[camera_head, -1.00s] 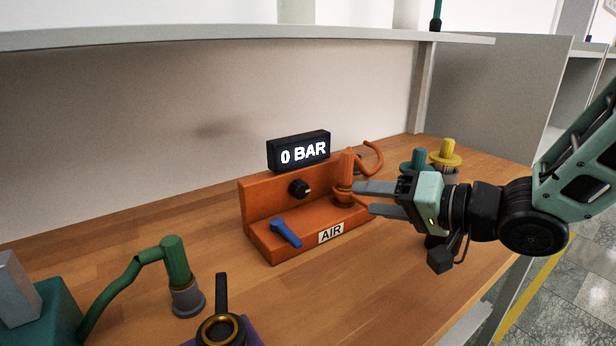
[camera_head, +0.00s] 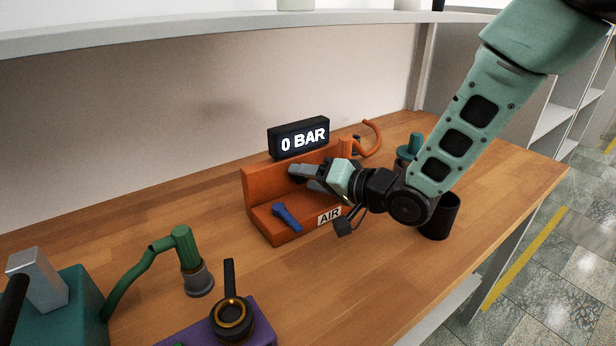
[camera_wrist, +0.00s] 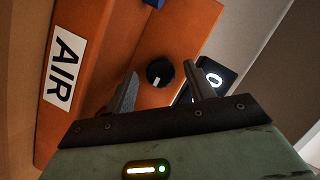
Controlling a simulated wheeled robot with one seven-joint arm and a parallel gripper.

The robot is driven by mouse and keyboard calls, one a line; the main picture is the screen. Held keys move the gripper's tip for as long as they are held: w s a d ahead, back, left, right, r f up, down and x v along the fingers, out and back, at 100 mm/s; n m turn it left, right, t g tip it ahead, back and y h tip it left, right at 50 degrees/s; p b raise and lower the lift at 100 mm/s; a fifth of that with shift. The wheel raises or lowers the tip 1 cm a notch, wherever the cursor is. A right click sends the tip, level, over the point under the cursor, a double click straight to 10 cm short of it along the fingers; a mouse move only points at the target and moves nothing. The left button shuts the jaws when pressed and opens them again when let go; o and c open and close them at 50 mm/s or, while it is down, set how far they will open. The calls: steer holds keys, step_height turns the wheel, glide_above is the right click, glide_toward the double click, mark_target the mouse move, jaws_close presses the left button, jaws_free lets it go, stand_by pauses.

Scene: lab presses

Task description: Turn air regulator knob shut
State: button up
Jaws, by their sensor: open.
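The orange air unit (camera_head: 262,185) stands on the wooden bench with an AIR label and a black display (camera_head: 299,138) reading 0 BAR on top. Its round black regulator knob (camera_wrist: 160,72) with a white mark shows in the wrist view, on the orange upright face. My gripper (camera_wrist: 160,90) is open, with one finger on each side of the knob in that view; I cannot tell whether they touch it. In the head view my gripper (camera_head: 303,176) is in front of the upright face and hides the knob. A blue lever (camera_head: 287,217) sits on the unit's base.
A green hose fitting (camera_head: 188,255), a teal block (camera_head: 60,300) and a purple base (camera_head: 250,330) with a black handle stand at the front left. A teal plug (camera_head: 410,147) and a dark cup (camera_head: 440,218) are at the right. A shelf (camera_head: 200,28) runs above.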

steer(key=shift+w+a+f, duration=0.1)
steer(key=shift+w+a, duration=0.1)
steer(key=shift+a, duration=0.1)
steer(key=c, duration=1)
